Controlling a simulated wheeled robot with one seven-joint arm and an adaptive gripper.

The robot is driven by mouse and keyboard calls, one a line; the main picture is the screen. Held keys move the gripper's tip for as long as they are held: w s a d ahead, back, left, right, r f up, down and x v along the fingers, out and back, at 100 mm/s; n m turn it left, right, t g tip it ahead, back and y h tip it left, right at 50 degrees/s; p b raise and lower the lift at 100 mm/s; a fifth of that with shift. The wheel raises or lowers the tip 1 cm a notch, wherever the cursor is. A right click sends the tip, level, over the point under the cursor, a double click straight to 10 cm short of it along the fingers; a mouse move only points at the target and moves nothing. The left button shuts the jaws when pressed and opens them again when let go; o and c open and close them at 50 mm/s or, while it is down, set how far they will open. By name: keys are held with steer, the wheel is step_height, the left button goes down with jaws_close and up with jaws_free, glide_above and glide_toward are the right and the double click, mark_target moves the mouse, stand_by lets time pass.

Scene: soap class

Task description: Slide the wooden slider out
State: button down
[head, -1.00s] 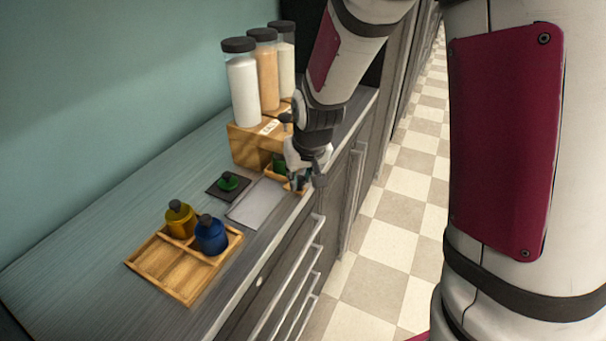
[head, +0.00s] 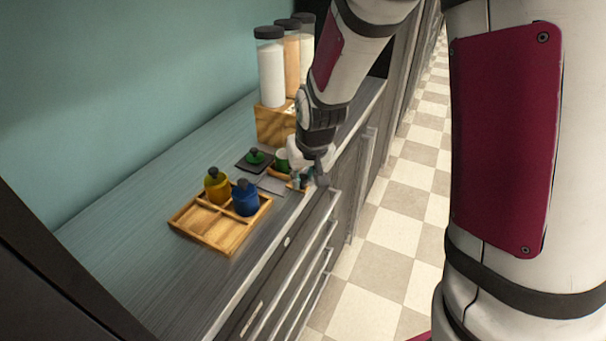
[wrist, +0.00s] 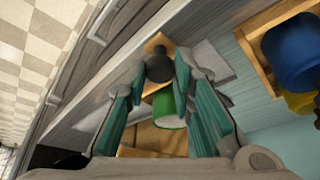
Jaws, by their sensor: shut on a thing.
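The wooden slider (head: 279,172) reaches out from the front of the wooden box (head: 272,124) on the counter, partly hidden by my arm. In the wrist view the slider's front end (wrist: 157,42) carries a dark round knob (wrist: 160,70). My gripper (wrist: 160,70) is shut on that knob, with a teal finger pad on either side; it also shows in the head view (head: 304,180). A green cup (wrist: 168,106) stands just behind the knob and also shows in the head view (head: 281,159).
Several jars (head: 270,72) stand on the box. A grey plate (head: 272,184) and a dark mat with a green lid (head: 255,156) lie beside the slider. A wooden tray (head: 215,227) holds a yellow bottle (head: 217,187) and a blue bottle (head: 246,198). The counter's front edge is close.

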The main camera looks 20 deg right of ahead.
steer(key=shift+s+a, duration=0.2)
steer(key=shift+a, duration=0.05)
steer(key=c, duration=1.4)
jaws_free()
steer(key=shift+r, duration=0.25)
steer(key=v, duration=1.1)
steer(key=shift+s+r, duration=0.15)
steer(key=shift+r, duration=0.1)
steer(key=shift+p+v, duration=1.7)
steer(key=shift+v, duration=0.4)
